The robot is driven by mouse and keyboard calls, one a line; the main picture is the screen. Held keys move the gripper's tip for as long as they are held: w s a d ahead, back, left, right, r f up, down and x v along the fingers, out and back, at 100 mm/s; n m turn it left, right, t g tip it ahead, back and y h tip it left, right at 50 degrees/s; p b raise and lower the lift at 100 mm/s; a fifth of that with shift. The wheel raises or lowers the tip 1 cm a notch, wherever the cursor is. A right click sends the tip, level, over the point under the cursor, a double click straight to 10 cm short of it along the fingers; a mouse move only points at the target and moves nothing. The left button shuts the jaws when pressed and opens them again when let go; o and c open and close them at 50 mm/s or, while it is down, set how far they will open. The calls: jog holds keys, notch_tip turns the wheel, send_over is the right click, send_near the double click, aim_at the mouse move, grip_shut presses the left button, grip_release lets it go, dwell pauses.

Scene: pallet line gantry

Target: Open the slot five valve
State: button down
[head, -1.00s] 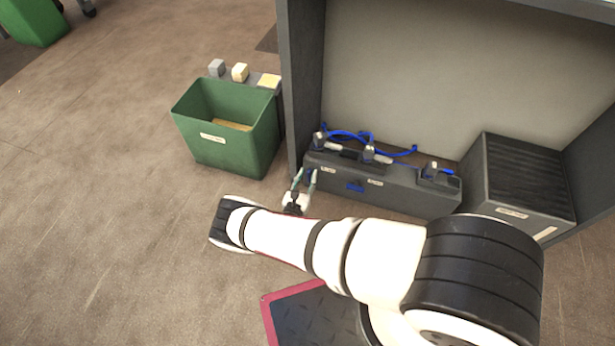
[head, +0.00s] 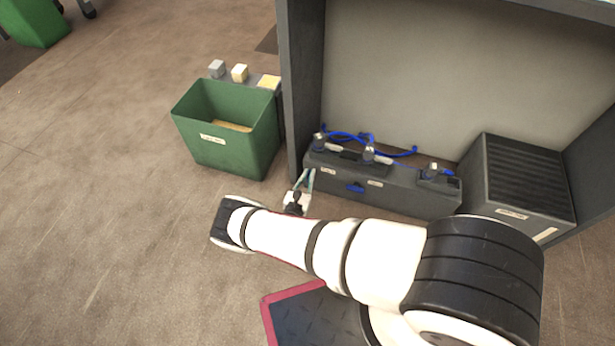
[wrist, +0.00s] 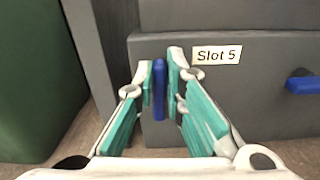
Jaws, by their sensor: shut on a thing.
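The slot five valve is a blue handle (wrist: 159,88) on the front of a grey manifold box (head: 405,194), just left of a white "Slot 5" label (wrist: 216,55). The handle stands upright in the wrist view. My gripper (wrist: 160,85) has its teal-padded fingers closed around it, one on each side. In the head view my gripper (head: 308,174) is at the left end of the box front, and the handle is hidden behind the fingers there.
A second blue handle (head: 355,188) lies horizontal farther right on the box. Blue hoses (head: 345,135) and fittings sit on top. A green bin (head: 225,158) stands left of the grey frame post (head: 298,100). A ribbed dark box (head: 520,185) stands to the right.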

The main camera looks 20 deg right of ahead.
jog(key=m, duration=0.5)
jog(key=d+f+m, duration=0.1)
jog(key=m, duration=0.3)
jog(key=s+m, duration=0.1)
jog(key=m, duration=0.4)
jog(key=shift+d+f+m, duration=0.25)
jog(key=shift+m, duration=0.05)
jog(key=shift+s+f+m, duration=0.1)
jog(key=shift+f+m, duration=0.15)
jog(key=shift+m, duration=1.15)
jog(key=c, duration=1.7)
grip_release()
jog(key=shift+o, duration=0.2)
jog(key=shift+a, duration=0.1)
jog(key=v, duration=1.2)
